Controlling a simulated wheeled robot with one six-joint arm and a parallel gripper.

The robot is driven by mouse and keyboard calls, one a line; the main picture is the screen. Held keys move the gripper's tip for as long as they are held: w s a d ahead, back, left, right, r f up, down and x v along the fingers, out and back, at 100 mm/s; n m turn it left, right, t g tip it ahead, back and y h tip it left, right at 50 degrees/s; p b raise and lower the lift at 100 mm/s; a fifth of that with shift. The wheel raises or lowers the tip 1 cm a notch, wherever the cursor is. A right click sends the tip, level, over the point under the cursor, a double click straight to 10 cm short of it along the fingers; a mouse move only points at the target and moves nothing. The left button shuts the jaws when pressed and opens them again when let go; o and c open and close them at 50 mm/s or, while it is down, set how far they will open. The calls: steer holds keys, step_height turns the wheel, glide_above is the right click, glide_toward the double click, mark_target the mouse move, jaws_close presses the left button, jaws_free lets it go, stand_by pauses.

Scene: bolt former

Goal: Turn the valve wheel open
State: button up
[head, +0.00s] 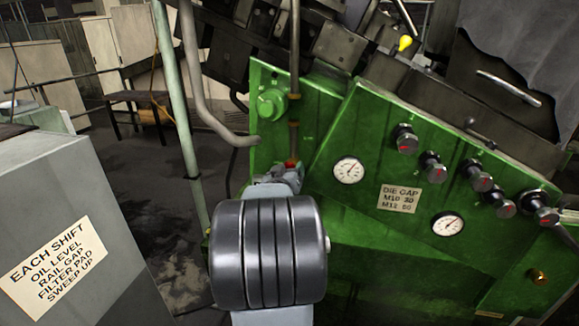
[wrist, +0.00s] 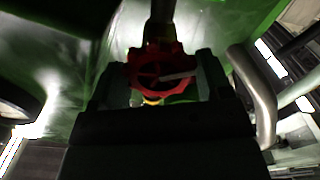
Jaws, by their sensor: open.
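The valve wheel (wrist: 158,68) is red, with a scalloped rim and spokes, and sits on a dark vertical pipe (wrist: 161,22) in the wrist view. My gripper (wrist: 158,77) is open, with one finger to the left and one to the right of the wheel. I cannot tell whether either finger touches the rim. In the head view my gripper (head: 289,177) is at the pipe in front of the green machine, and only a small red bit of the wheel (head: 291,163) shows above it. My wrist hides the rest.
A pale green post (head: 180,110) and a bent grey pipe (head: 202,85) stand left of my arm. A grey cabinet (head: 125,215) is at the lower left.

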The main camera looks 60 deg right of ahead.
steer(key=shift+x, duration=1.2)
steer(key=shift+c, duration=0.4)
steer(key=c, duration=0.6)
steer(key=shift+o, duration=0.2)
steer(key=shift+w+n, duration=0.1)
steer(key=shift+n, duration=0.8)
steer(key=o, duration=0.6)
steer(key=shift+o, duration=0.2)
steer(key=shift+a, duration=0.1)
